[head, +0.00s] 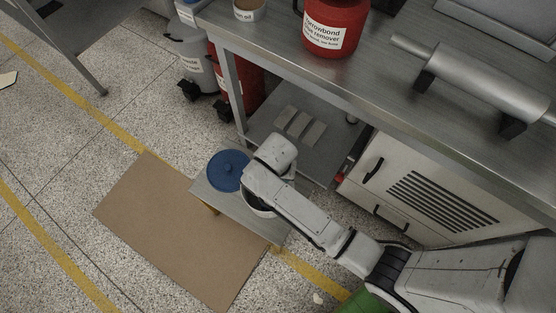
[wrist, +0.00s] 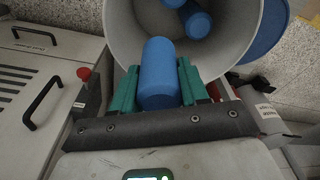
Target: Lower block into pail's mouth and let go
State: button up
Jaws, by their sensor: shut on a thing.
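A blue rounded block (wrist: 160,62) stands between the green fingers of my gripper (wrist: 158,80) in the wrist view. My gripper is shut on it. The pail (wrist: 232,40), pale grey inside, opens just beyond the block, whose far end overlaps the pail's mouth. I cannot tell how deep the block is. Other blue blocks (wrist: 197,24) lie inside the pail. In the head view the pail (head: 256,210) is mostly hidden under my arm, and the gripper and held block are hidden there.
A blue lid (head: 227,170) lies beside the pail on a low grey stand (head: 207,198). A brown mat (head: 170,222) covers the floor at left. A metal workbench (head: 380,75) with a red tub (head: 334,20) stands behind, above a white vented cabinet (head: 420,185).

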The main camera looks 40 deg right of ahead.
jog(key=o, duration=1.2)
jog(key=r, duration=0.3)
jog(key=r+p, duration=0.1)
jog(key=r, duration=0.3)
jog(key=s+a+r, duration=0.1)
jog(key=r, duration=0.2)
jog(key=shift+r+p, duration=0.35)
jog(key=s+d+r+n, duration=0.1)
jog(key=s+d+n, duration=0.3)
jog(key=s, duration=0.4)
jog(key=s+d+r+n, duration=0.2)
jog(key=s+d+n, duration=0.2)
jog(key=s, duration=0.3)
jog(key=shift+s+d+r+n+y, duration=0.15)
jog(key=shift+s+d+n+y, duration=0.15)
jog(key=shift+s+n+y, duration=0.1)
